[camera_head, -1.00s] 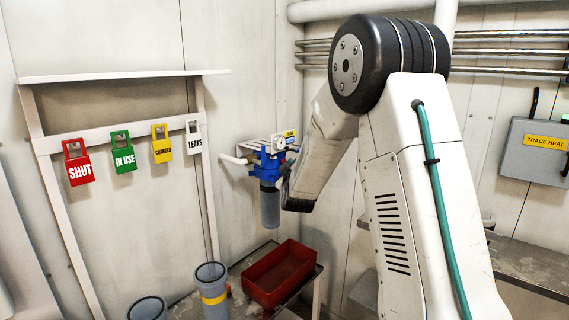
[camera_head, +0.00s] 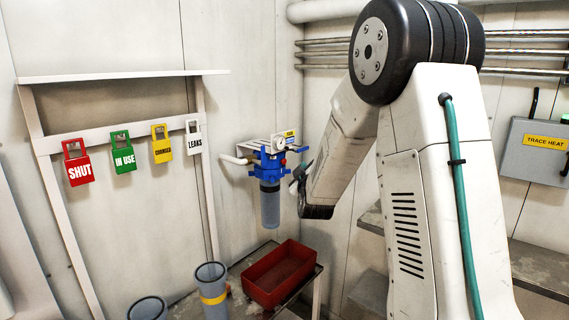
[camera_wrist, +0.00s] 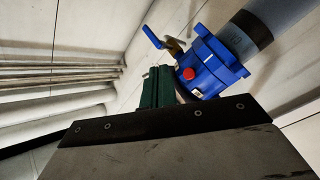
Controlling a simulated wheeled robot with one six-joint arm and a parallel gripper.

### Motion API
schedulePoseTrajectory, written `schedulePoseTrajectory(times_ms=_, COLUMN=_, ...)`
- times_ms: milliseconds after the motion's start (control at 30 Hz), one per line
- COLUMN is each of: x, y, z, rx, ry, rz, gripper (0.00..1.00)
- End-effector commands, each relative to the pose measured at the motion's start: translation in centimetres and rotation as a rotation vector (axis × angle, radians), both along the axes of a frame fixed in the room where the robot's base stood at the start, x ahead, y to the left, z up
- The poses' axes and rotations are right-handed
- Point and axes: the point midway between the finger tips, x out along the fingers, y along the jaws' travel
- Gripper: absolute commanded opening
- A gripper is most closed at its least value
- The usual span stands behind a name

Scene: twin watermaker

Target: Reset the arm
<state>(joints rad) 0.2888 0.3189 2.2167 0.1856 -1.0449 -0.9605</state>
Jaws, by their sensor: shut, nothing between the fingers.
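My gripper (camera_head: 299,178) is at the end of my bent arm, just right of the blue-headed filter housing (camera_head: 268,165) on the wall, and looks apart from it. In the wrist view its green fingers (camera_wrist: 157,85) are shut with nothing held. The filter's blue head (camera_wrist: 212,65), with a red button and a blue lever, shows just beyond and right of the fingers. Its grey bowl (camera_wrist: 275,22) points to the upper right there. The bowl hangs upright in the head view.
A red bin (camera_head: 280,275) stands on a low bench below the filter. Grey cylinders (camera_head: 212,285) stand left of it. Four coloured tags hang on a rail (camera_head: 100,137) at left. A trace heat box (camera_head: 538,150) and pipes are on the right wall.

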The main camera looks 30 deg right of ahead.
Motion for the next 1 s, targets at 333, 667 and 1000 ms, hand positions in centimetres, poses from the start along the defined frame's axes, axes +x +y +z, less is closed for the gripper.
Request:
schedulePoseTrajectory(times_ms=333, x=-0.4, y=-0.1, z=0.0, rx=0.000, ry=0.001, rz=0.001, gripper=0.00)
schedulePoseTrajectory(times_ms=667, x=-0.3, y=-0.1, z=-0.4, rx=0.037, ry=0.005, rz=0.004, gripper=0.00)
schedulePoseTrajectory(times_ms=1000, x=-5.0, y=4.3, z=-10.7, rx=0.567, ry=0.464, rz=0.016, gripper=0.00)
